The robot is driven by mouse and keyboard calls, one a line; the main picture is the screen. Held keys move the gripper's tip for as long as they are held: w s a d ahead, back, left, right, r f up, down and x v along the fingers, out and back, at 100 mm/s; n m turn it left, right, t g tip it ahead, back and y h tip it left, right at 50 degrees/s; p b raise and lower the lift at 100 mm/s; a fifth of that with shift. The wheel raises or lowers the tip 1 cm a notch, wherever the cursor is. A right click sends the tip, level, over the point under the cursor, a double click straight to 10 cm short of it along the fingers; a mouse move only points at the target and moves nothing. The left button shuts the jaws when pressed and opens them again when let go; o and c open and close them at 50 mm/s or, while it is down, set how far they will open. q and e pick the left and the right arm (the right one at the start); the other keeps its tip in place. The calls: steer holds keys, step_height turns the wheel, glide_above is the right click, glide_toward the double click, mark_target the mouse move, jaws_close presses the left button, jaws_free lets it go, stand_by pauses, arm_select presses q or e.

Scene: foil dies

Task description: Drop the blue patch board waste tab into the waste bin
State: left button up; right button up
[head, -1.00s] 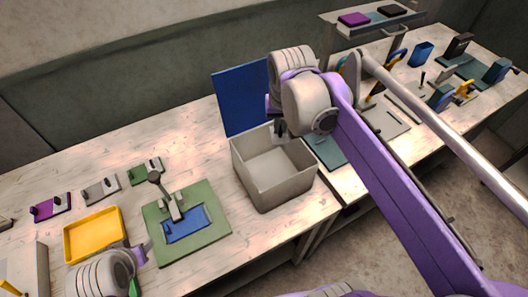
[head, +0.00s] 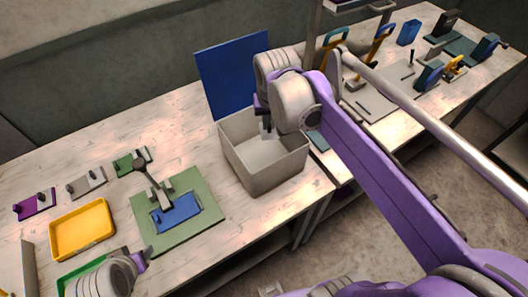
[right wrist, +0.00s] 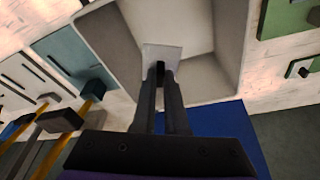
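The waste bin (head: 262,178) is an open grey box on the light wooden table, in the middle of the head view. My right gripper (head: 266,122) points down over its opening, and its dark fingers (right wrist: 160,78) are close together in the right wrist view. They are shut on a small pale grey tab (right wrist: 162,53), seen against the bin's inside; it also shows below the gripper in the head view (head: 266,133). The blue patch board (head: 176,212) lies on a green base under a grey lever clamp. My left gripper (head: 142,262) is at lower left, its fingers unclear.
A blue panel (head: 233,75) stands behind the bin. A yellow tray (head: 82,230), a green tray (head: 80,277) and small purple, grey and green plates with knobs lie at left. Tools and blocks crowd the right table, beyond my right arm.

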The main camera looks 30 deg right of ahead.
steer(key=o, duration=0.5)
steer(key=shift+o, duration=0.2)
steer(key=shift+r, duration=0.1)
arm_select(q)
steer(key=shift+w+r, duration=0.2)
steer(key=shift+r, duration=0.2)
arm_select(e)
steer(key=v, duration=1)
steer(key=shift+r, duration=0.35)
arm_select(q)
steer(key=shift+s, duration=0.1)
arm_select(e)
steer(key=shift+s, duration=0.15)
